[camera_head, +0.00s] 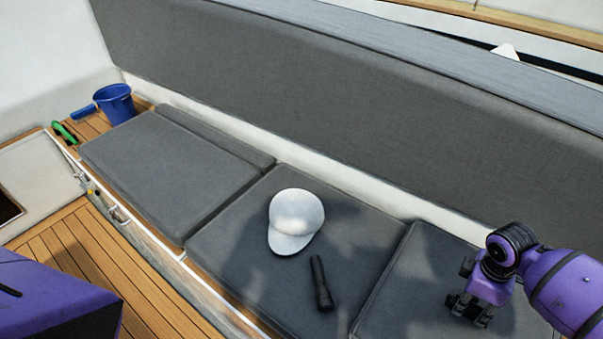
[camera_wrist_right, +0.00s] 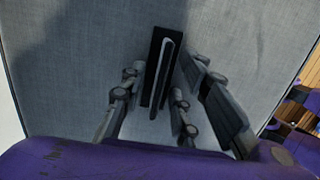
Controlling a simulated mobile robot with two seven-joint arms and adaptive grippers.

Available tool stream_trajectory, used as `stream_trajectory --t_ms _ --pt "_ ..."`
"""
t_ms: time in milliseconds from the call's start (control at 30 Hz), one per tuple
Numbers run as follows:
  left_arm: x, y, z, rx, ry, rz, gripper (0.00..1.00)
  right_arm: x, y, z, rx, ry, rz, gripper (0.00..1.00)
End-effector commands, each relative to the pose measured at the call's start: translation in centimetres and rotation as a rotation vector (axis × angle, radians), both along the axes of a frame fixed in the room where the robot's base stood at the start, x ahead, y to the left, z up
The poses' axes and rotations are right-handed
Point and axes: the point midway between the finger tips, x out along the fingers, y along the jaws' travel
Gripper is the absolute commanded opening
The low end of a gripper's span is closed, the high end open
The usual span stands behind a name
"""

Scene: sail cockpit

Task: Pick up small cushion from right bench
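Grey seat cushions (camera_head: 180,165) line the bench, with a middle pad (camera_head: 235,245) and a right pad (camera_head: 400,285). I cannot make out a separate small loose cushion. My right gripper (camera_head: 468,310) is over the right pad, pointing down. In the right wrist view its fingers (camera_wrist_right: 160,105) are spread apart over grey fabric (camera_wrist_right: 90,60). A narrow black item with a grey strip (camera_wrist_right: 156,60) shows between them; I cannot tell what it is or whether they touch it. It is hidden in the head view. My left gripper is out of view.
A white cap (camera_head: 296,220) and a black flashlight (camera_head: 320,283) lie on the middle pad. A blue bucket (camera_head: 115,103) and a green item (camera_head: 64,132) are at the bench's far left end. The tall grey backrest (camera_head: 300,110) runs behind.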

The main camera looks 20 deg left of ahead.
Motion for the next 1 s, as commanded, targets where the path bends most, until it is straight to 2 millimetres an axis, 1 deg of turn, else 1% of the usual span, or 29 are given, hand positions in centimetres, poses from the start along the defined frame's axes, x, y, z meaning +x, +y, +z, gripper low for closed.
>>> stream_trajectory --t_ms 33,133,167,367,1000 --pt "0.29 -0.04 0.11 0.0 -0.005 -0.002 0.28 0.01 0.02 -0.04 0.0 0.0 0.0 0.29" --pt "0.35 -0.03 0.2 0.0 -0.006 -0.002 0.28 0.02 0.03 -0.17 0.001 0.0 -0.001 0.29" --pt "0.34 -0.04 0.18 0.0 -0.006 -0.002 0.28 0.03 0.02 -0.17 0.001 0.0 -0.001 0.26" --pt "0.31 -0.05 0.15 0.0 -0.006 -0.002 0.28 0.01 0.0 -0.19 0.0 0.0 0.0 0.0" --pt "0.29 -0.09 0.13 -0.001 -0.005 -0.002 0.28 0.13 -0.01 -0.04 0.0 -0.003 0.0 0.0"
